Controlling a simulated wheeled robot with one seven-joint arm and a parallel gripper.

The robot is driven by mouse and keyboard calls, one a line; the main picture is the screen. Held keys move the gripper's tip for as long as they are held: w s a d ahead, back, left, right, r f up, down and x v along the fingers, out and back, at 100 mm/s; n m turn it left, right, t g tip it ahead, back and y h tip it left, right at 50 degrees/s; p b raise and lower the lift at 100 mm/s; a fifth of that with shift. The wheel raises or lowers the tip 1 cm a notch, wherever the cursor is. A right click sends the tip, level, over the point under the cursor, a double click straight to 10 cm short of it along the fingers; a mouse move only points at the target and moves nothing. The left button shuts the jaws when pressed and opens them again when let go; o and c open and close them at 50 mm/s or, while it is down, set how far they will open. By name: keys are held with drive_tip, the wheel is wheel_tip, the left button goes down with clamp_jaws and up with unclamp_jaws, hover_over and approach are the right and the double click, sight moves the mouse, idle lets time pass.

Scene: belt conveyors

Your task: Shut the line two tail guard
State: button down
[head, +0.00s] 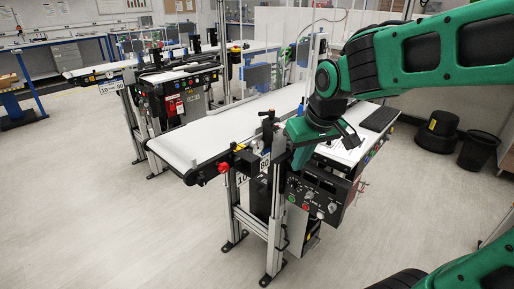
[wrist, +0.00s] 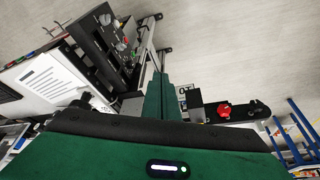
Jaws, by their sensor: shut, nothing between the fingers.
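The nearest conveyor has a white belt (head: 225,135) and a control panel (head: 318,197) that seems marked line 2. Its tail end, with a red knob (head: 222,167), faces the open floor. I cannot pick out the tail guard with certainty; the arm may hide part of it. My gripper (wrist: 163,95) is shut and empty in the wrist view, with its green fingers together. In the head view the green wrist is low over the near side of the conveyor, by the panel. The red knob (wrist: 224,111) is right of the fingers; contact cannot be told.
Another conveyor (head: 185,75) stands behind on the left. A black bin (head: 477,151) stands on the right. The floor (head: 90,215) at front left is clear.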

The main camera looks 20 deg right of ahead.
sight(249, 161)
drive_tip(key=w+a+r+n+y, duration=0.1)
drive_tip(key=w+a+r+n, duration=0.2)
drive_tip(key=w+a+r, duration=0.55)
drive_tip(key=x, duration=0.3)
drive_tip(key=d+x, duration=0.1)
drive_tip(key=x, duration=0.3)
drive_tip(key=d+x, duration=0.1)
drive_tip(key=x, duration=0.3)
drive_tip(key=shift+w+d+f, duration=0.15)
drive_tip(key=shift+w+f, duration=0.05)
drive_tip(key=shift+w, duration=0.1)
drive_tip(key=shift+s+d, duration=0.1)
drive_tip(key=shift+d, duration=0.05)
